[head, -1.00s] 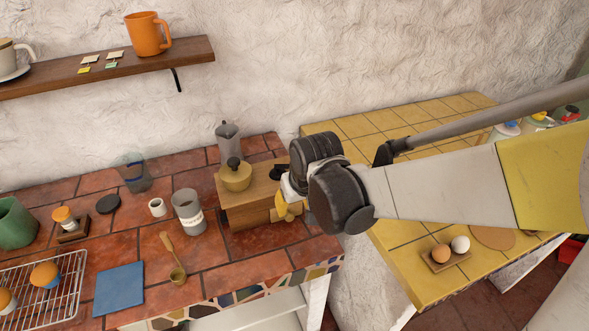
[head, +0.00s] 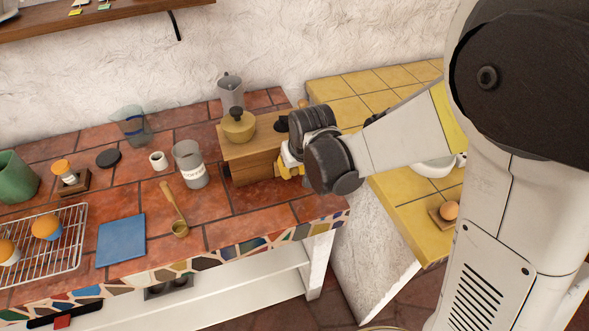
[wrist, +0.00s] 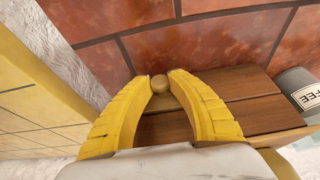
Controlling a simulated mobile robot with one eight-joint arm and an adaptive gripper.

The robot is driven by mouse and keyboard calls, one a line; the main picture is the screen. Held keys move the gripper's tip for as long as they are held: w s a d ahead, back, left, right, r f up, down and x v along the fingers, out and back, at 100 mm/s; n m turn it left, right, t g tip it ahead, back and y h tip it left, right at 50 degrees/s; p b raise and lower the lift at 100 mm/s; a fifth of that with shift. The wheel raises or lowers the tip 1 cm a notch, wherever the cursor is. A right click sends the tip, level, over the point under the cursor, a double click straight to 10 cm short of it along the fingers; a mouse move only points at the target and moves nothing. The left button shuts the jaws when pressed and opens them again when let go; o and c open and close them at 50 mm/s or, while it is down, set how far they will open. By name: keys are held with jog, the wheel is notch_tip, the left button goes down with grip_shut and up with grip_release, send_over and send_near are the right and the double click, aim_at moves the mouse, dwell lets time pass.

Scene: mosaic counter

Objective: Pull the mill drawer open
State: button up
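The mill is a wooden box (head: 252,167) with a brass-coloured dome (head: 238,127) on top, standing on the red tiled counter. Its wooden body (wrist: 235,100) fills the middle right of the wrist view. My gripper (head: 291,168) is at the mill's right side in the head view, its fingers mostly hidden by my wrist. In the wrist view, the yellow fingers of my gripper (wrist: 159,79) close around a small round drawer knob (wrist: 159,84), one fingertip on each side and seemingly touching. How far the drawer stands out is hard to tell.
A moka pot (head: 230,92) stands behind the mill. A coffee tin (head: 189,164), a wooden scoop (head: 175,208) and a blue square (head: 121,239) lie to its left. The counter in front of the mill is clear. A yellow tiled counter (head: 345,87) stands to the right.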

grip_shut()
jog(key=shift+s, duration=0.1)
jog(key=s+d, duration=0.1)
jog(key=s, duration=0.2)
jog(key=s+d, duration=0.1)
jog(key=s, duration=0.5)
jog(key=shift+s+d, duration=0.2)
jog(key=shift+d, duration=0.2)
jog(key=o, duration=0.7)
grip_release()
jog(key=v, duration=1.2)
